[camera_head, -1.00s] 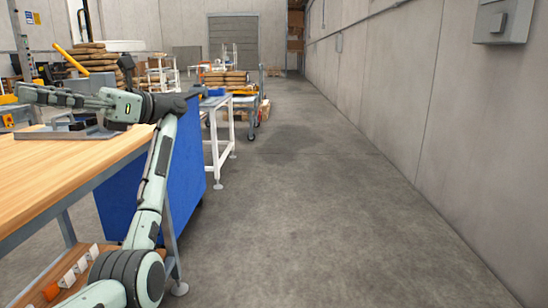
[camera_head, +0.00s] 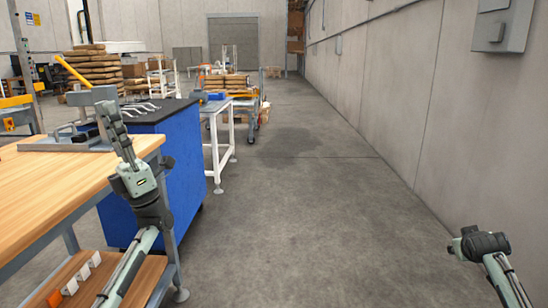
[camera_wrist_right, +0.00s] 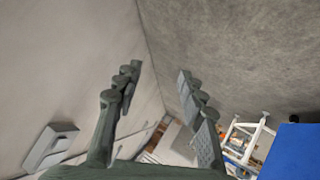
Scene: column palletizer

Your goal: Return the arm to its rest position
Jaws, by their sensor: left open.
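My left gripper (camera_head: 106,112) is in the head view at the left, beside the right edge of the wooden workbench (camera_head: 60,185). It points up and away, is open, and nothing shows between its fingers. My right arm shows at the lower right of the head view, near the wall, but its fingers cannot be made out there. In the right wrist view my right gripper (camera_wrist_right: 158,76) has its two fingers apart with nothing between them.
A blue cabinet (camera_head: 182,165) with a dark top stands just beyond the workbench, with a grey metal fixture (camera_head: 70,143) on the bench. A white-legged table (camera_head: 216,150) stands behind. The concrete floor (camera_head: 300,220) is clear up to the right wall (camera_head: 400,110).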

